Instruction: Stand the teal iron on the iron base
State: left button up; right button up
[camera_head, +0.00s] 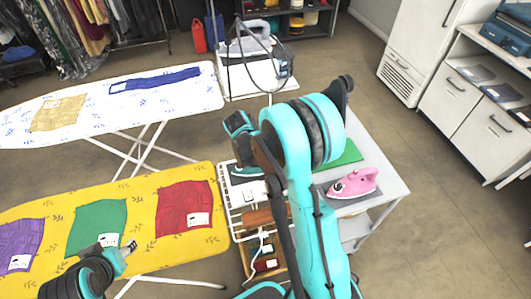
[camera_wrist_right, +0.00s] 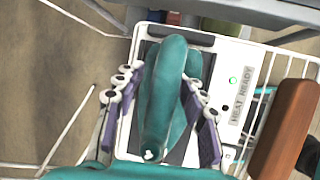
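The teal iron (camera_wrist_right: 163,100) is in the right wrist view, over the dark plate of the white iron base (camera_wrist_right: 222,75). The base carries a green light and a "HEAT READY" label. My right gripper (camera_wrist_right: 168,112) has its two purple-padded fingers on either side of the iron's handle, with gaps showing, so it looks open around it. Contact between iron and base is hard to judge. In the head view the iron base (camera_head: 249,190) is partly covered by my right arm. My left gripper (camera_head: 128,247) is over the yellow ironing board; its opening is unclear.
A pink iron (camera_head: 353,183) rests on a grey pad on the white table (camera_head: 385,190). A wire rack with a brown-handled item (camera_head: 258,216) is beside the base. The yellow board (camera_head: 150,238) holds folded cloths. A grey iron (camera_head: 248,44) stands behind.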

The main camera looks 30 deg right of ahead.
aim_at(256, 165)
jog(key=p+v, duration=0.3)
jog(key=v, duration=0.7)
jog(key=s+a+r+m+t+y, duration=0.2)
jog(key=s+a+r+m+t, duration=0.1)
jog(key=s+m, duration=0.4)
jog(key=s+a+r+m+t+y, duration=0.3)
jog(key=s+a+r+m, duration=0.3)
jog(key=s, duration=0.5)
jog(key=shift+a+r+m, duration=0.25)
jog(key=shift+a+m, duration=0.65)
jog(key=shift+a, duration=0.1)
jog(key=shift+f, duration=0.1)
notch_tip(256, 165, down, 2)
jog(key=b, duration=0.2)
jog(key=shift+f+b, duration=0.2)
jog(key=shift+b, duration=0.15)
